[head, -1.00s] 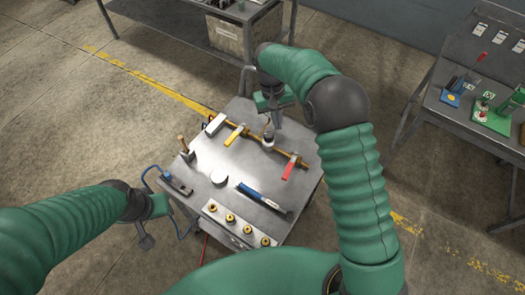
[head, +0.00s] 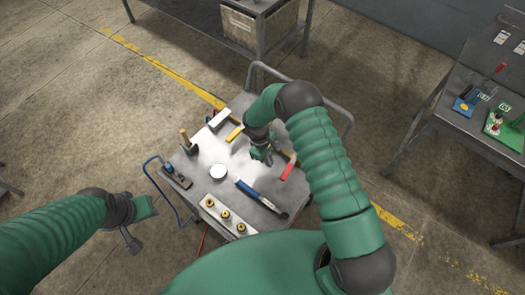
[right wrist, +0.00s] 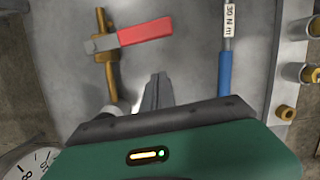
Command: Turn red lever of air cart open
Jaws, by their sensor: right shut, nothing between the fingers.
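The air cart (head: 190,150) is a grey metal cart with a brass pipe along its far side. The red lever (head: 288,167) sits on this pipe near the cart's right end. In the right wrist view the red lever (right wrist: 145,31) lies crosswise to the brass pipe (right wrist: 108,70). My right gripper (head: 262,157) is low over the cart top, left of the red lever and apart from it. Its fingers (right wrist: 155,92) are together and empty. A yellow lever (head: 235,132) is farther left on the pipe. My left gripper (head: 142,206) is off the cart's left side; its jaws are unclear.
A gauge (right wrist: 25,160) is near my right gripper. A workbench (head: 460,110) is at right.

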